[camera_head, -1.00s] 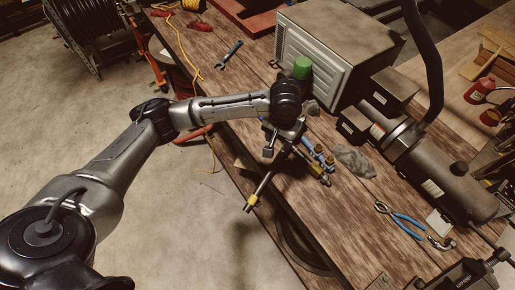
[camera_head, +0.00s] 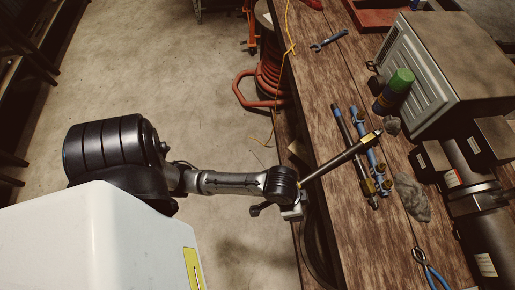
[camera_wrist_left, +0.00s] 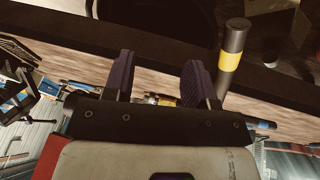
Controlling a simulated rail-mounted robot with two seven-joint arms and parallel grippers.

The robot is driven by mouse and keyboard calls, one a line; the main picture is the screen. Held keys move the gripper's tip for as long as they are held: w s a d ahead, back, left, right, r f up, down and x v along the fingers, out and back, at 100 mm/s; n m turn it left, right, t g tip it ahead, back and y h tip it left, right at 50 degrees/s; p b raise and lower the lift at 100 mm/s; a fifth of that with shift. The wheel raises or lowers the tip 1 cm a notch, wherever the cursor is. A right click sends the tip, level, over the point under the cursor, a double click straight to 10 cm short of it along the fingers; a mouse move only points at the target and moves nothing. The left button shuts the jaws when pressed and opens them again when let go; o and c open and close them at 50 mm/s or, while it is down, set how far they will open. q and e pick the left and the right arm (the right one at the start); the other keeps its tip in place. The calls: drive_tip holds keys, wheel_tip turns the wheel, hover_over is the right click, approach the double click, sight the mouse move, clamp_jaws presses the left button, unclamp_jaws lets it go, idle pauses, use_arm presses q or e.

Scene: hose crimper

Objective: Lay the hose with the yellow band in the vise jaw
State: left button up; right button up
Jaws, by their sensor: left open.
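The hose with the yellow band (camera_head: 335,161) slants from beside my left gripper over the bench edge, its banded end over other hoses. In the left wrist view, a dark hose end with a yellow band (camera_wrist_left: 232,58) stands just right of the right finger, not between the fingers. I cannot tell whether it touches. My left gripper (camera_head: 293,210) is at the bench's near edge. In the left wrist view its two fingers (camera_wrist_left: 158,75) are apart, with nothing clearly gripped. The vise and my right gripper are not in view.
Other hoses with blue parts (camera_head: 374,168) lie on the wooden bench (camera_head: 355,235). A green-capped can (camera_head: 394,91), a grey cabinet (camera_head: 455,55), a rag (camera_head: 412,197) and blue-handled pliers (camera_head: 425,268) stand or lie nearby. Bare floor is left of the bench.

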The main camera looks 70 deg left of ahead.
use_arm(q)
drive_tip(key=s+a+f+y, duration=0.1)
drive_tip(key=s+a+y, duration=0.1)
drive_tip(key=s+a, duration=0.4)
drive_tip(key=s, duration=0.4)
drive_tip(key=shift+a+n+y, duration=0.3)
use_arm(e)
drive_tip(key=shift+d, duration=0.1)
use_arm(q)
drive_tip(key=shift+s, duration=0.1)
